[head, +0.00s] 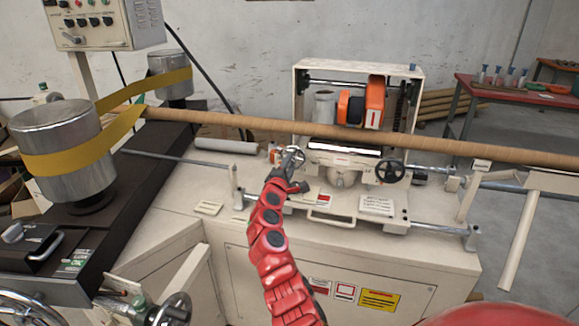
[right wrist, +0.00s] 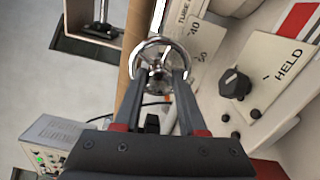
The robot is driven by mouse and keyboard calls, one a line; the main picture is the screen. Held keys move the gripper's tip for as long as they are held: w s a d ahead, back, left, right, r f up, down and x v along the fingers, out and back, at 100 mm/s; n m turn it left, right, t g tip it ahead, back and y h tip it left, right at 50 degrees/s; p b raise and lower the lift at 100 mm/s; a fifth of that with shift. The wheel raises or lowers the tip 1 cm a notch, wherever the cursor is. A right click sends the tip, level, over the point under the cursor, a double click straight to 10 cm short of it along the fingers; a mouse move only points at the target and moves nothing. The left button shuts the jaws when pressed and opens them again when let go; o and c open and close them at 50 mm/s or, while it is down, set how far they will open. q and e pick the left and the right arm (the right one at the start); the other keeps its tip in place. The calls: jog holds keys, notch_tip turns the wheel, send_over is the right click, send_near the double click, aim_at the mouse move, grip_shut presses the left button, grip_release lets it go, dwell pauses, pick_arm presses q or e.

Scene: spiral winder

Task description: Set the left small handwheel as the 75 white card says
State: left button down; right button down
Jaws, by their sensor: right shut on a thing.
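The left small handwheel (head: 291,154) is chrome and sits on the left of the cream winder head. It also shows in the right wrist view (right wrist: 158,42), with its spoked rim between my finger ends. My right gripper (head: 295,170) is shut on this handwheel; its fingers (right wrist: 160,75) reach it from the near side. White cards (head: 377,206) lie on the machine top, with lettering too small to read in the head view. I cannot make out a 75. My left gripper is out of view.
A black small handwheel (head: 390,172) sits to the right. A long brown tube (head: 350,137) crosses behind the wheels. A black knob (right wrist: 235,83) is beside the wheel in the wrist view. Metal drums with a yellow belt (head: 60,140) stand left. A red table (head: 510,92) stands back right.

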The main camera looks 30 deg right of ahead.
jog(key=shift+c, duration=2.3)
grip_release()
jog(key=b+v, duration=0.1)
jog(key=v, duration=1.6)
jog(key=shift+a, duration=0.25)
jog(key=shift+s, duration=0.1)
